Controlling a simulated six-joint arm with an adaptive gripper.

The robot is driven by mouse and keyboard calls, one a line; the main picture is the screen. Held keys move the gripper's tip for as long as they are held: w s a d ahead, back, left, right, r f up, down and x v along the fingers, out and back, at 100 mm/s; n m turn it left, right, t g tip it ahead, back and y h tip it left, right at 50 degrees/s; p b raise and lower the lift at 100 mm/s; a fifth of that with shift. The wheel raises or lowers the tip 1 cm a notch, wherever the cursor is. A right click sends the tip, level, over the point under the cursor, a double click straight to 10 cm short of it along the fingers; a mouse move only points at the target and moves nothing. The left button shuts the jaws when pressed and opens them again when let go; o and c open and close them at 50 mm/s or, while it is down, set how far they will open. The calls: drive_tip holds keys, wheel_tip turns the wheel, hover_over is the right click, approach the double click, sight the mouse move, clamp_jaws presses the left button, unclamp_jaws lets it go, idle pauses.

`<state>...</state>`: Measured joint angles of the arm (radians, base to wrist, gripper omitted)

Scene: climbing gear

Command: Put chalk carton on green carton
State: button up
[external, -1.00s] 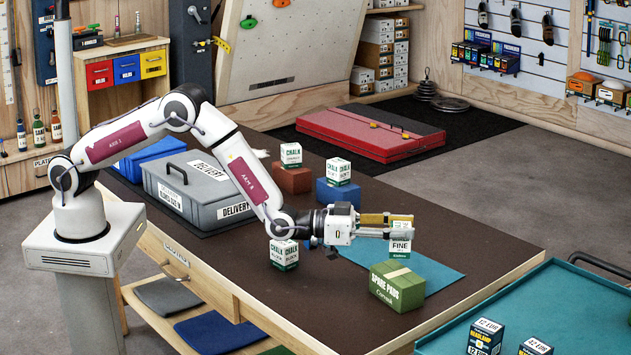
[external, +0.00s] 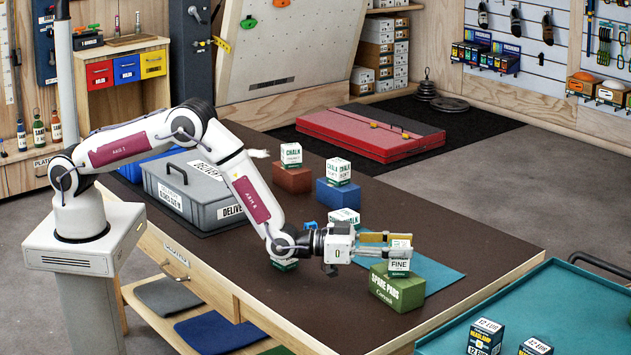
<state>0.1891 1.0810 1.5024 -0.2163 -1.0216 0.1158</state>
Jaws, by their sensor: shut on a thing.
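My gripper (external: 392,248) is shut on a white chalk carton (external: 399,264) with a green base and the word FINE on its side. The held carton is upright over the green carton (external: 397,292), which is labelled SPARE PADS and stands on the brown table. The held carton's bottom is at the level of the green carton's top; I cannot tell whether they touch. My fingers hide part of the held carton.
Other chalk cartons stand on a red-brown block (external: 292,179), on a blue block (external: 337,192) and near my wrist (external: 344,217). A grey delivery box (external: 200,188) stands at the left. A blue mat (external: 440,278) lies beside the green carton. A teal cart (external: 560,300) is at the right.

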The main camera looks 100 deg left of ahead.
drive_tip(key=shift+f, duration=0.1)
idle(0.3)
drive_tip(key=o, duration=1.3)
drive_tip(key=shift+f, duration=0.1)
drive_tip(key=shift+c, duration=0.2)
drive_tip(key=shift+r, duration=0.2)
drive_tip(key=s, duration=1.2)
